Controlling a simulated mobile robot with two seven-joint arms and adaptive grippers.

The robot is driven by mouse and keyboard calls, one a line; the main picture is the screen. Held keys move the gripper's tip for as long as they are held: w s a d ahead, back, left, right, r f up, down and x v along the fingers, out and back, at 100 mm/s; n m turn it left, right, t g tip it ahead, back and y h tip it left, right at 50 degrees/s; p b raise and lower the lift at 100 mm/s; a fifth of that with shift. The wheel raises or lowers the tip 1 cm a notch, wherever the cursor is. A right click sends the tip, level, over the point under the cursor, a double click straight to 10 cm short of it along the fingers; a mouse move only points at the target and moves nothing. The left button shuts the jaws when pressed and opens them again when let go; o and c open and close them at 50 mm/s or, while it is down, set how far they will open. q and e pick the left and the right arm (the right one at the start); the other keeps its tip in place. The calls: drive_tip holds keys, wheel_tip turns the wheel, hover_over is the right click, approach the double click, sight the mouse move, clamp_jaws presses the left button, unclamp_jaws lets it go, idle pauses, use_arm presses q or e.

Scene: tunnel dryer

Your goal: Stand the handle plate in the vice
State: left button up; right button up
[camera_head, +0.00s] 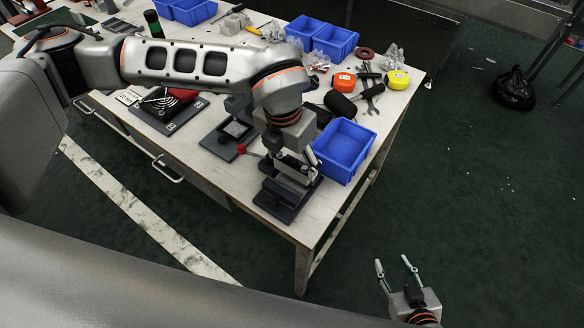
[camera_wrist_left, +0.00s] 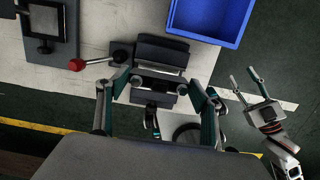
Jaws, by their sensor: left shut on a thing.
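The dark vice (camera_head: 287,200) stands at the table's front corner; its dark jaw block (camera_wrist_left: 161,53) shows in the left wrist view. My left gripper (camera_wrist_left: 158,86) is directly over the vice, pointing down, and is shut on a grey metal plate (camera_wrist_left: 157,80), which looks like the handle plate. The plate spans between the fingertips at the jaws; whether it touches or sits between them I cannot tell. In the head view my left gripper (camera_head: 291,167) partly hides the plate and vice. My right gripper (camera_head: 397,272) is open and empty, off the table, over the floor.
A blue bin (camera_head: 344,150) stands close to the right of the vice. A red-knobbed lever (camera_wrist_left: 77,64) and a dark square fixture (camera_head: 229,137) are to its left. Tape measures (camera_head: 397,80) and wrenches (camera_head: 371,95) lie farther back.

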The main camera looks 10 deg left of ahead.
sight(291, 165)
use_arm(q)
drive_tip(key=shift+f, duration=1.8)
drive_tip(key=shift+f, duration=0.1)
drive_tip(key=o, duration=1.4)
drive_tip(key=shift+f, duration=0.1)
drive_tip(key=shift+r, duration=0.35)
wheel_tip(291, 165, up, 12)
drive_tip(key=s, duration=0.1)
drive_tip(key=shift+s+a+f, duration=0.2)
drive_tip(key=shift+s+a, duration=0.15)
drive_tip(key=shift+s, duration=0.05)
drive_tip(key=shift+f, duration=0.1)
